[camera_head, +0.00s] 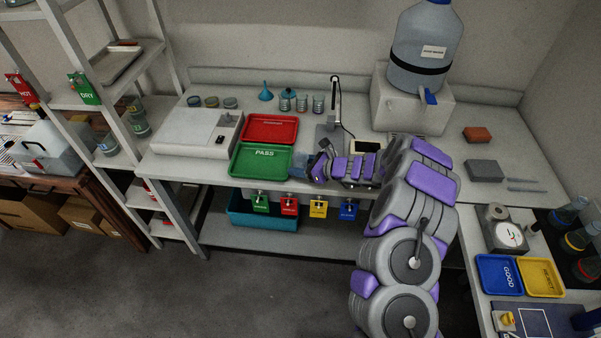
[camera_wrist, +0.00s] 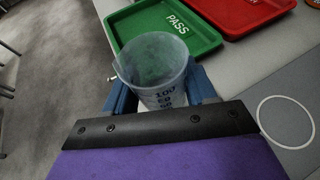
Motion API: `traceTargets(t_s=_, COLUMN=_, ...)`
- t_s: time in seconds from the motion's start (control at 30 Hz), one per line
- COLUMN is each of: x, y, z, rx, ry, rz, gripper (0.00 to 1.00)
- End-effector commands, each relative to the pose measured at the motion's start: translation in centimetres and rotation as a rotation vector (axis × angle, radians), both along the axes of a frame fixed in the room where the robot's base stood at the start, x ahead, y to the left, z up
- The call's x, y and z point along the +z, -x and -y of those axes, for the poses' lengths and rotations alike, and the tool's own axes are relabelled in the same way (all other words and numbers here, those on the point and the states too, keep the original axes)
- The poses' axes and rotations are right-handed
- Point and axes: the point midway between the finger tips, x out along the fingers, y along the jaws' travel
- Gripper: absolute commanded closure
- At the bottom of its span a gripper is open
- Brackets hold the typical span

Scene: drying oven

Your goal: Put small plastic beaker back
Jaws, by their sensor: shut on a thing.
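The small plastic beaker (camera_wrist: 158,72) is clear with dark printed numbers and shows in the wrist view between the blue fingers of my gripper (camera_wrist: 160,98). My gripper is shut on it, and the beaker looks upright. In the head view my gripper (camera_head: 308,168) is over the front part of the bench, just right of the green PASS tray (camera_head: 238,163). The beaker is too small and covered to make out clearly there. In the wrist view the PASS tray (camera_wrist: 207,38) lies just beyond the beaker. A thin white ring (camera_wrist: 262,122) is marked on a grey patch right of my gripper.
A red tray (camera_head: 270,119) lies behind the PASS tray. A white balance-like device (camera_head: 185,138) stands left of it. Several small beakers and a blue funnel (camera_head: 266,92) line the back. A lamp post (camera_head: 336,98) and a large water bottle (camera_head: 424,45) stand behind my arm.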

Motion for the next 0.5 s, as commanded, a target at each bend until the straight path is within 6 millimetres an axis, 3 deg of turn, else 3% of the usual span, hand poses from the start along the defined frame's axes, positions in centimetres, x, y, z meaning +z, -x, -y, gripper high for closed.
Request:
traceTargets(t_s=0.23, x=-3.2, y=0.0, z=0.1, rx=0.0, ry=0.001, rz=-0.001, gripper=0.83)
traceTargets(t_s=0.5, x=-3.3, y=0.0, z=0.0, rx=-0.001, ry=0.001, rz=0.001, gripper=0.83)
